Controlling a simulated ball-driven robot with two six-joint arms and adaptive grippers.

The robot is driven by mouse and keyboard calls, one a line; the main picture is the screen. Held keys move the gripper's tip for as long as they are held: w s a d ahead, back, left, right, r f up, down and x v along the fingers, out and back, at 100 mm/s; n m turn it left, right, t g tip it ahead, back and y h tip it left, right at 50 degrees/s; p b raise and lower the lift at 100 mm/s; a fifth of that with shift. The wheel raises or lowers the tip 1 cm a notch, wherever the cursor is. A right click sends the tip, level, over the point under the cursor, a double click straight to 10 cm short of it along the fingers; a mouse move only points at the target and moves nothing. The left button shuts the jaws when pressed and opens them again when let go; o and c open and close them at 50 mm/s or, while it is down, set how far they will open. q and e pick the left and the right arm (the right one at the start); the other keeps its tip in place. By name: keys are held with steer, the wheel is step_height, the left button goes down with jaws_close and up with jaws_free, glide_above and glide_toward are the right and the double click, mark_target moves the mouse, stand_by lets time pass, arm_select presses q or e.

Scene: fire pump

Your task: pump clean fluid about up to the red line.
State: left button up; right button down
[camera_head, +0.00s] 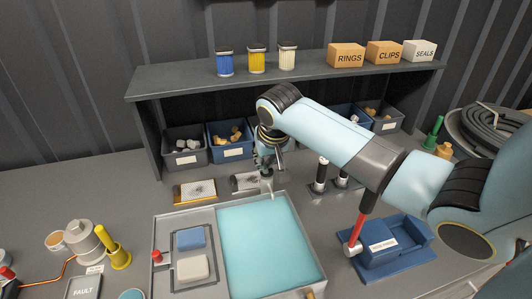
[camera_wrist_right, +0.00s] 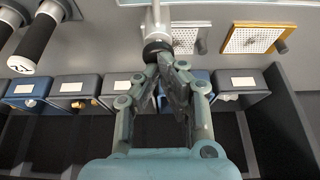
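A grey basin (camera_head: 318,268) in the head view holds a teal fluid (camera_head: 262,245). A metal tap (camera_head: 266,184) stands at its back edge; its stem (camera_wrist_right: 154,14) and a dark knob (camera_wrist_right: 157,48) show in the wrist view. My right gripper (camera_head: 268,152) is at the top of the tap. In the wrist view the right gripper (camera_wrist_right: 168,68) has its fingers drawn together at the knob, and they seem shut on it. I see no red line in either view. My left gripper is not in view.
Two black-gripped handles (camera_head: 320,178) stand right of the tap. A blue box (camera_head: 398,248) with a red-handled tool sits under my right arm. Parts bins (camera_head: 232,152) stand under the shelf (camera_head: 190,84). A kettle-like pot (camera_head: 84,240) and yellow cylinder (camera_head: 118,256) are at left.

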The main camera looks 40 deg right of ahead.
steer(key=shift+s, duration=0.15)
steer(key=shift+d+r+p, duration=0.1)
steer(key=shift+r+p, duration=0.55)
steer(key=shift+r, duration=0.75)
step_height(320, 180, up, 7)
stand_by(0.5)
